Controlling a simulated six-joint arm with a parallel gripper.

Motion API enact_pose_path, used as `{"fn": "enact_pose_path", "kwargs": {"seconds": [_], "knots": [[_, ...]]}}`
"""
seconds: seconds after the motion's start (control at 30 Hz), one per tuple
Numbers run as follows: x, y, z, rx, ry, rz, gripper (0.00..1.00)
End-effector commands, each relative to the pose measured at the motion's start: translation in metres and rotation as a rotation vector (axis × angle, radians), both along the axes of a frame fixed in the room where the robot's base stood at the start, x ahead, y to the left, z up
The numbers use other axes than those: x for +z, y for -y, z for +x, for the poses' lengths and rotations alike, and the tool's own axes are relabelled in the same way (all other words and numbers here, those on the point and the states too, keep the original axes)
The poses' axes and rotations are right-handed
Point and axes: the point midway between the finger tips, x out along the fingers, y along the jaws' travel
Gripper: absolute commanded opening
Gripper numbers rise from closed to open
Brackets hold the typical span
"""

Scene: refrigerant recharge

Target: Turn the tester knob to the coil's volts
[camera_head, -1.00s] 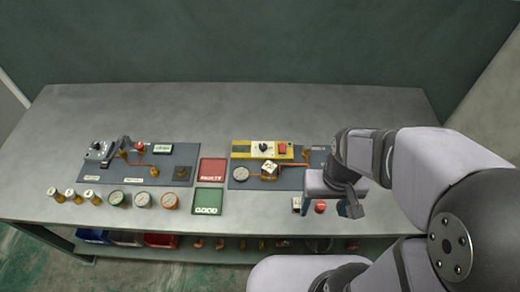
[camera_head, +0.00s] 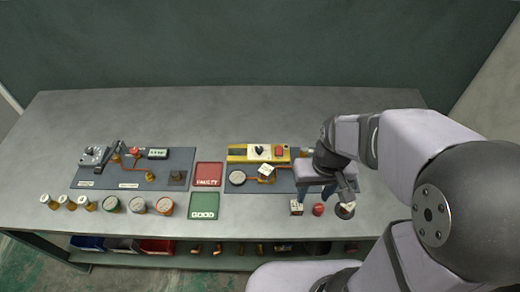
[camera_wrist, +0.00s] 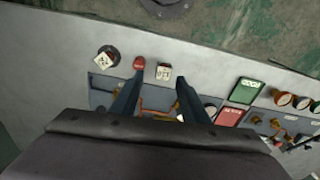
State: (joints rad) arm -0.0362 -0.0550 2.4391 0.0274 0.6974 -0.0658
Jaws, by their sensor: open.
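The yellow tester (camera_head: 239,153) stands at the back of the right dark board in the head view. It has a dark knob (camera_head: 259,149) on a white face and a red button (camera_head: 279,150); the dial marks are too small to read. A white-topped block (camera_head: 265,169) that may be the coil sits on the board in front of it; its marking is unreadable. My gripper (camera_head: 318,192) is open and empty, right of the tester and near the table's front. In the wrist view its fingers (camera_wrist: 158,82) point toward small parts; the knob cannot be made out there.
A white labelled block (camera_head: 297,207), a red cap (camera_head: 319,209) and another white-topped part (camera_head: 346,209) stand at the front edge. The red tray (camera_head: 208,176) and green GOOD tray (camera_head: 204,206) lie left of the board. Several gauges (camera_head: 137,205) stand farther left. The table's back is clear.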

Motion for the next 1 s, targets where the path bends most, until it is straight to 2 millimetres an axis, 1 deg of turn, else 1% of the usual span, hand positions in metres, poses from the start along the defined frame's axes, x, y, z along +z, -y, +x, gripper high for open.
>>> {"fn": "enact_pose_path", "kwargs": {"seconds": [0.03,0.17,0.2,0.27,0.3,0.4,0.5,0.63,0.83,1.0], "knots": [[-0.013,-0.008,0.021,0.035,0.025,0.007,0.41],[-0.027,-0.035,0.083,0.14,0.109,0.03,0.41],[-0.031,-0.045,0.102,0.173,0.136,0.037,0.41],[-0.037,-0.06,0.128,0.222,0.174,0.046,0.41],[-0.041,-0.07,0.144,0.251,0.2,0.053,0.41],[-0.047,-0.092,0.177,0.314,0.254,0.065,0.41],[-0.051,-0.109,0.2,0.36,0.295,0.072,0.41],[-0.051,-0.12,0.214,0.389,0.322,0.078,0.41],[-0.051,-0.122,0.216,0.395,0.325,0.078,0.41],[-0.061,-0.124,0.22,0.394,0.323,0.078,0.41]]}}
